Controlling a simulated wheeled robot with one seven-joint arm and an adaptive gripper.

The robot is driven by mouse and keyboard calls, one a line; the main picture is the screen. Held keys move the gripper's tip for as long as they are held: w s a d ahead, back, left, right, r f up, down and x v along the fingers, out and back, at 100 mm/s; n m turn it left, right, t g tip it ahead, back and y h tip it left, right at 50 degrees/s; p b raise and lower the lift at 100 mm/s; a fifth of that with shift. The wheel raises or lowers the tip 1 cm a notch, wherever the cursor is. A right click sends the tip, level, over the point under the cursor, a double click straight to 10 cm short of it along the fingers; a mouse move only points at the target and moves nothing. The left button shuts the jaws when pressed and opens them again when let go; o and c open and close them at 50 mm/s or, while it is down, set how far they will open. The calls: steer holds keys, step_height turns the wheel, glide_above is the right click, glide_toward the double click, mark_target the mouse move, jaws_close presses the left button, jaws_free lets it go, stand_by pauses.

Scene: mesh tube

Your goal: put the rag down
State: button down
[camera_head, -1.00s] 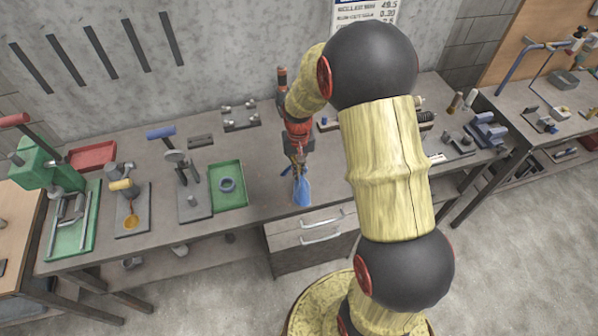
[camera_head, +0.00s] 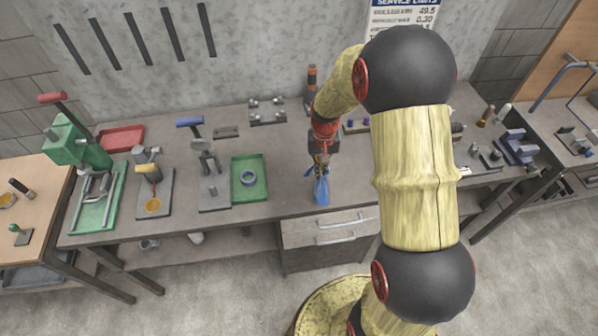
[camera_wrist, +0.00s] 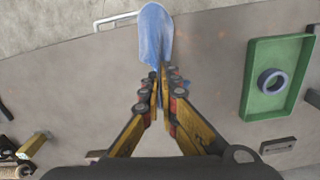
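The blue rag (camera_head: 322,190) hangs from my gripper (camera_head: 320,166) near the front edge of the workbench (camera_head: 290,200), right of the green tray. In the wrist view, my gripper (camera_wrist: 160,88) has its fingers closed together on one end of the rag (camera_wrist: 155,35). The rest of the rag extends away from the fingertips toward the bench's front edge. I cannot tell whether its lower end touches the bench top.
A green tray (camera_head: 262,190) holding a grey ring (camera_head: 248,177) lies left of my gripper. Lever tools and a red tray (camera_head: 121,138) stand further left. A metal fixture (camera_head: 267,110) sits behind. Bare bench top surrounds the rag. Drawers (camera_head: 330,228) are below.

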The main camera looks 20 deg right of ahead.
steer(key=w+d+p, duration=0.1)
steer(key=w+d, duration=0.3)
steer(key=w, duration=0.5)
steer(key=w+d+r+p, duration=0.1)
steer(key=w+d, duration=0.3)
steer(key=w, duration=0.4)
steer(key=w+d+r+p, duration=0.1)
steer(key=w+d, duration=0.3)
steer(key=w, duration=0.5)
steer(key=shift+w+d+p, duration=0.35)
steer(key=shift+d+p, duration=0.05)
steer(key=shift+p, duration=0.25)
